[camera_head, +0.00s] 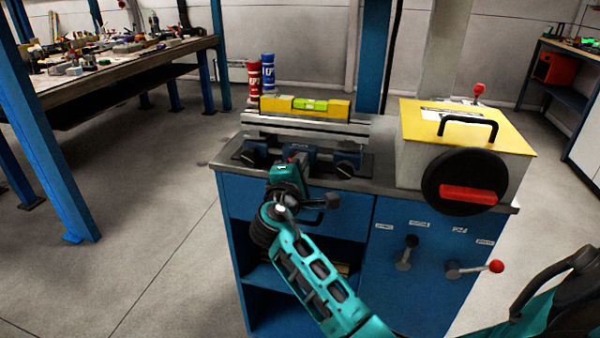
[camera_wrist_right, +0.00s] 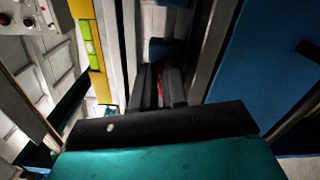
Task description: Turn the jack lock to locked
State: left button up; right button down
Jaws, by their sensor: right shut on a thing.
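My right gripper (camera_head: 299,160) is at the front edge of the blue cabinet's top, below the metal rail (camera_head: 300,128). In the right wrist view its dark fingers (camera_wrist_right: 165,88) are shut on a small red part (camera_wrist_right: 159,86), of which only a sliver shows. The fingers hide the rest, so I cannot tell whether it belongs to the jack lock. On the cabinet front, a black lever (camera_head: 406,254) and a red-knobbed lever (camera_head: 472,268) sit beneath small labels too blurred to read. My left gripper is out of view.
Floor to the left (camera_head: 150,220) is clear.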

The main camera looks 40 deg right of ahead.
pick_arm(q)
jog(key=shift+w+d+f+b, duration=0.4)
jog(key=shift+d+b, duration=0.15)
jog(key=shift+b, duration=0.5)
pick_arm(e)
jog(key=m, duration=0.2)
jog(key=shift+f+m, duration=0.35)
jog(key=shift+m, duration=0.05)
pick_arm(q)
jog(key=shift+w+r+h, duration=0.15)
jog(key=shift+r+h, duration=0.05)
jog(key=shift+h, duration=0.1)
pick_arm(e)
jog(key=c, duration=1.4)
grip_release()
jog(key=shift+c, duration=0.2)
jog(key=shift+o, duration=1.4)
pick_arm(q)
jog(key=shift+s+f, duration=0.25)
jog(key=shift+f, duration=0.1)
pick_arm(e)
jog(key=shift+r, duration=0.1)
